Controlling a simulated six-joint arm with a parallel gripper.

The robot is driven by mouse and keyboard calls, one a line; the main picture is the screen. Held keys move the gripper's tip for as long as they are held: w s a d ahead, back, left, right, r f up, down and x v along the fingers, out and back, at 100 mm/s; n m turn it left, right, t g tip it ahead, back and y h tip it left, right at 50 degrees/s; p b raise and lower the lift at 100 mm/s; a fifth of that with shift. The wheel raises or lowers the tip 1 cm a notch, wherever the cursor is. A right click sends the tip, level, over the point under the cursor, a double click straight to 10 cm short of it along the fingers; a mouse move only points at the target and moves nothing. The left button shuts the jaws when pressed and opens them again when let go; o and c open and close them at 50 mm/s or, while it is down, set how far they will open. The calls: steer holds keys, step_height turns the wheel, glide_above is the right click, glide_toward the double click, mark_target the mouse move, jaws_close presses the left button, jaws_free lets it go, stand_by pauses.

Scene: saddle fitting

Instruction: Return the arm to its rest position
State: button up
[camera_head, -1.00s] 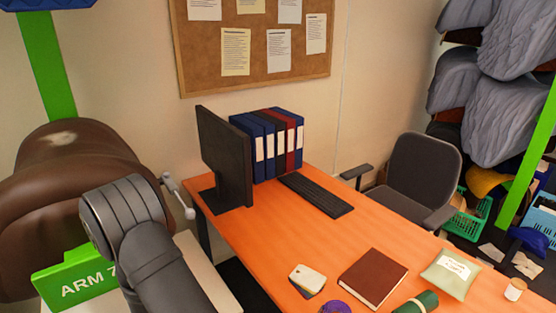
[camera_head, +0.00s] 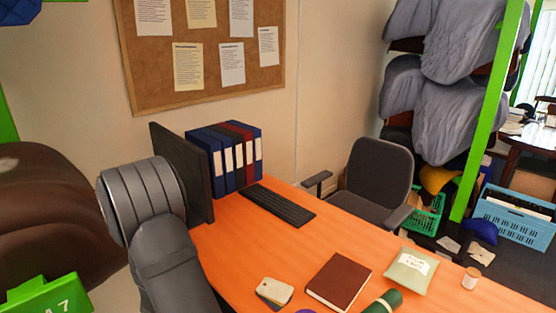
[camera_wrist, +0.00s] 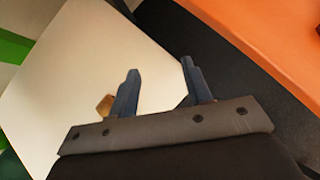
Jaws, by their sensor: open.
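My gripper (camera_wrist: 158,88) shows in the wrist view with its two dark fingers apart and nothing between them. It is over a pale flat surface (camera_wrist: 90,60), close to a dark area on the right. A small tan thing (camera_wrist: 105,105) shows beside the left finger, partly hidden by it. In the head view my grey arm is at the lower left, in front of the desk's left end, and my gripper is out of sight there.
The orange desk (camera_head: 245,235) carries a monitor (camera_head: 185,170), binders (camera_head: 228,155), a keyboard (camera_head: 278,204), a brown book (camera_head: 338,282) and a pouch (camera_head: 412,270). A brown saddle (camera_head: 45,215) is at the left. A chair (camera_head: 375,180) stands behind the desk.

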steer(key=w+d+r+m+h, duration=0.1)
steer(key=w+d+r, duration=0.2)
steer(key=d, duration=0.6)
steer(key=w+d+r+m+h, duration=0.1)
steer(key=w+d+r+m, duration=0.1)
steer(key=d+r, duration=0.4)
steer(key=w+d+r+m+h, duration=0.2)
steer(key=w+d+r, duration=0.2)
steer(key=d, duration=1)
steer(key=shift+w+d+r, duration=0.15)
steer(key=shift+w+r, duration=0.2)
